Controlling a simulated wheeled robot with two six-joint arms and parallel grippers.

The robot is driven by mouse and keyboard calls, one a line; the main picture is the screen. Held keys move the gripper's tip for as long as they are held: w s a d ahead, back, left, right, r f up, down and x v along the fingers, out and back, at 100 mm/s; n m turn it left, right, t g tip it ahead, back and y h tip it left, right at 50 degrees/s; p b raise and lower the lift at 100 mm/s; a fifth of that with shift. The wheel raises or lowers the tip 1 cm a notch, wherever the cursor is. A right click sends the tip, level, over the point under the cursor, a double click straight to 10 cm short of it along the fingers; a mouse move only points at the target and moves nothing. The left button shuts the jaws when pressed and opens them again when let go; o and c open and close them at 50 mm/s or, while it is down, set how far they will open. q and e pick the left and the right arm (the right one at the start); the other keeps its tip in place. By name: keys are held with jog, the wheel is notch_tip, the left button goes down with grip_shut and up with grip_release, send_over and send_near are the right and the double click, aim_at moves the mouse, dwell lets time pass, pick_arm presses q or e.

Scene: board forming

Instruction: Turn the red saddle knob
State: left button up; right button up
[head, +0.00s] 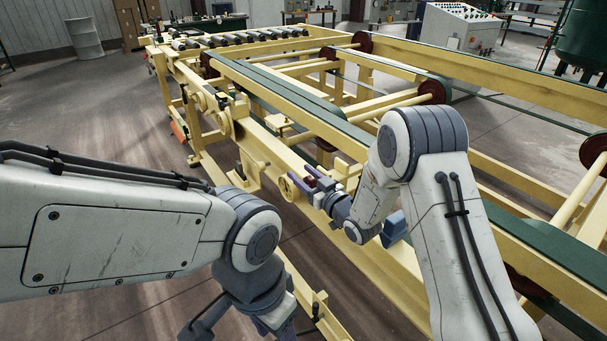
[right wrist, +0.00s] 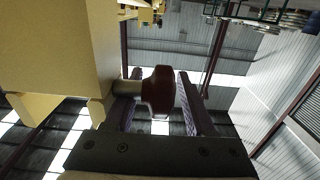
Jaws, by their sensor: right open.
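The red saddle knob (right wrist: 160,91) is dark red and sits on a short pale stem that sticks out from a yellow block (right wrist: 55,55) in the right wrist view. My right gripper (right wrist: 165,80) is open, with one finger on either side of the knob. Whether a finger touches it I cannot tell. In the head view my right gripper (head: 313,185) is at the side of the yellow machine frame, and the knob is too small to make out surely. My left gripper (head: 205,318) hangs low at the bottom edge, apart from the machine, its jaws unclear.
The long yellow frame (head: 275,150) carries green belts (head: 290,98) and dark red pulleys (head: 433,91). A lower yellow rail (head: 318,318) runs near my left arm. Floor at left is open.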

grip_shut()
jog(key=shift+s+d+f+g+h+p, duration=0.1)
jog(key=shift+f+g+h+p, duration=0.85)
jog(key=shift+p, duration=4)
jog(key=shift+s+f+g+h+p, duration=0.1)
jog(key=shift+g+h+p, duration=1.75)
jog(key=shift+p, duration=3.15)
jog(key=shift+d+f+g+h+p, duration=0.1)
jog(key=shift+f+g+h+p, duration=0.5)
jog(key=shift+g+p, duration=2.9)
jog(key=t+p, duration=0.3)
jog(key=shift+r, duration=0.1)
